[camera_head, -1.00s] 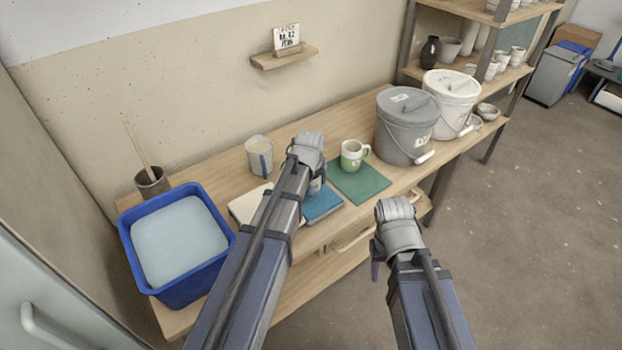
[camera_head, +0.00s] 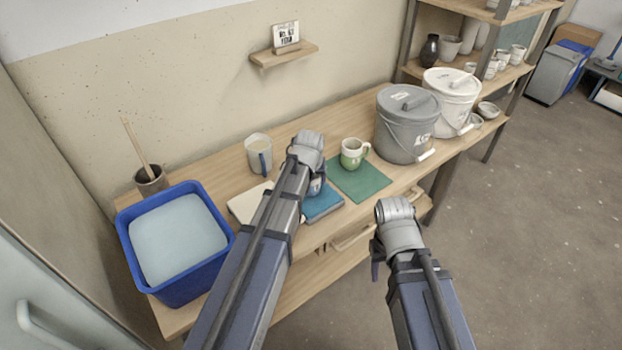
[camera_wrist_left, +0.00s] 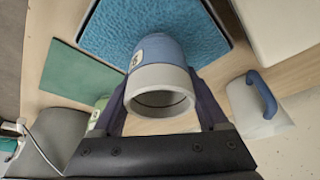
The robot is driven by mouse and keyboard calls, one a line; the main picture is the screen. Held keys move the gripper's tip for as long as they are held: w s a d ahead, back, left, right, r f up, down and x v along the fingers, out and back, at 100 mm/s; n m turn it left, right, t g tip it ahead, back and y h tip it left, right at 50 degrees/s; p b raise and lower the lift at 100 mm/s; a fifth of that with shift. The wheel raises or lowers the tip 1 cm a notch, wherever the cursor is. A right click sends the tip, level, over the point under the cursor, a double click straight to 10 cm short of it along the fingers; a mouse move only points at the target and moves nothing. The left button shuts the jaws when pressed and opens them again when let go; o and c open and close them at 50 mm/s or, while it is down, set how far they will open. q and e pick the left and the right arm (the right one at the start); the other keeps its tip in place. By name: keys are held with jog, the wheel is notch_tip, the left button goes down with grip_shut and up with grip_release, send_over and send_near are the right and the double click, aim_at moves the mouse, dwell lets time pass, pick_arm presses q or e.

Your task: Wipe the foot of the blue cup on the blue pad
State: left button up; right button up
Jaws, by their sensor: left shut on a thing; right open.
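The blue cup (camera_wrist_left: 158,75) is blue at its foot end with a pale grey rim, and it carries a small label. My left gripper (camera_wrist_left: 160,105) is shut on it, one finger on each side. The cup's foot end is against or just over the blue pad (camera_wrist_left: 110,22); I cannot tell if they touch. In the head view the blue pad (camera_head: 323,205) shows beside my left gripper (camera_head: 312,180), and the arm hides most of the cup (camera_head: 316,187). My right gripper (camera_head: 378,262) is open and empty, in front of the table.
A green cup (camera_head: 353,153) stands on a green mat (camera_head: 362,182) to the right. A pale mug with a blue handle (camera_head: 257,152) stands behind. A blue basin (camera_head: 130,250) is at the left; a grey bucket (camera_head: 404,130) and a white bucket (camera_head: 452,95) are at the right.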

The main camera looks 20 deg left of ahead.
aim_at(318, 186)
pick_arm(q)
jog(key=shift+f+b, duration=0.4)
jog(key=shift+a, duration=0.1)
jog(key=shift+w+a, duration=1.05)
jog(key=shift+a, duration=0.25)
jog(key=shift+d, duration=0.1)
jog(key=shift+s+d+f, duration=0.1)
jog(key=shift+s+d, duration=1.05)
jog(key=shift+d, duration=0.25)
jog(key=shift+s+d, duration=1.1)
jog(key=shift+d, duration=0.25)
jog(key=shift+w+a, duration=1.15)
jog(key=shift+a, duration=0.3)
jog(key=shift+w+a, duration=1.1)
jog(key=shift+a, duration=0.3)
jog(key=shift+s+d, duration=1.1)
jog(key=shift+d, duration=0.3)
jog(key=shift+s+d, duration=1.05)
jog(key=shift+d, duration=0.35)
